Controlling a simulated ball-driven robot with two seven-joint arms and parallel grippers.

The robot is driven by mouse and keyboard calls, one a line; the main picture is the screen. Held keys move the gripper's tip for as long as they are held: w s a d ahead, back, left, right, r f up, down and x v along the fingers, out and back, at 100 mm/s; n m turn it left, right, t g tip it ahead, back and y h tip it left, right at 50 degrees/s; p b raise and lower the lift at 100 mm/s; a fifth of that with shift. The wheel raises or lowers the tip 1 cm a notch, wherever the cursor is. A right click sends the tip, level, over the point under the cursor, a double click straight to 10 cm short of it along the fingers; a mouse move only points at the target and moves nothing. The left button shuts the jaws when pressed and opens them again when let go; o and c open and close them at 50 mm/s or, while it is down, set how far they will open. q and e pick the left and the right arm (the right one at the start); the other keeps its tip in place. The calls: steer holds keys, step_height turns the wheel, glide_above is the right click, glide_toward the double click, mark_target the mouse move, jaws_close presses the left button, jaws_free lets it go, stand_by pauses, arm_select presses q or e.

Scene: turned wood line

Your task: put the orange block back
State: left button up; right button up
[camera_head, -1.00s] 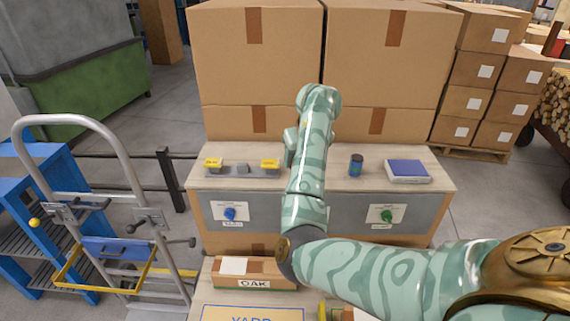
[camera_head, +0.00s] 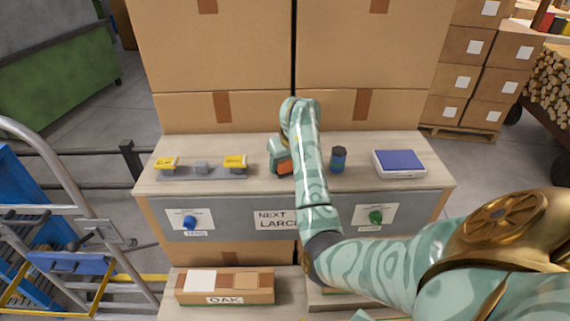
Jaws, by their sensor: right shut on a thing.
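The orange block (camera_head: 284,168) shows as a small orange patch at my right gripper (camera_head: 281,172), over the wooden bench top (camera_head: 260,150). My right gripper is shut on it, and my own arm hides much of the gripper and block. I cannot tell whether the block touches the bench. A grey rack (camera_head: 202,172) with yellow blocks at both ends (camera_head: 166,163) and a grey piece in the middle stands to the left. My left gripper is not in view.
A dark blue jar (camera_head: 338,160) and a blue-topped white box (camera_head: 399,164) stand right of my arm. Large cartons (camera_head: 215,60) stand behind the bench. An OAK box (camera_head: 225,287) lies in front, below. A hand truck (camera_head: 75,215) stands at the left.

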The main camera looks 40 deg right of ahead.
steer(key=shift+f, duration=0.25)
steer(key=shift+a+r, duration=0.25)
steer(key=shift+a, duration=0.05)
steer(key=shift+d+f, duration=0.1)
steer(key=shift+f, duration=0.2)
steer(key=o, duration=0.9)
steer(key=shift+r, duration=0.1)
steer(key=shift+r, duration=0.2)
steer(key=p+v, duration=0.5)
steer(key=v, duration=0.7)
steer(key=shift+f, duration=0.1)
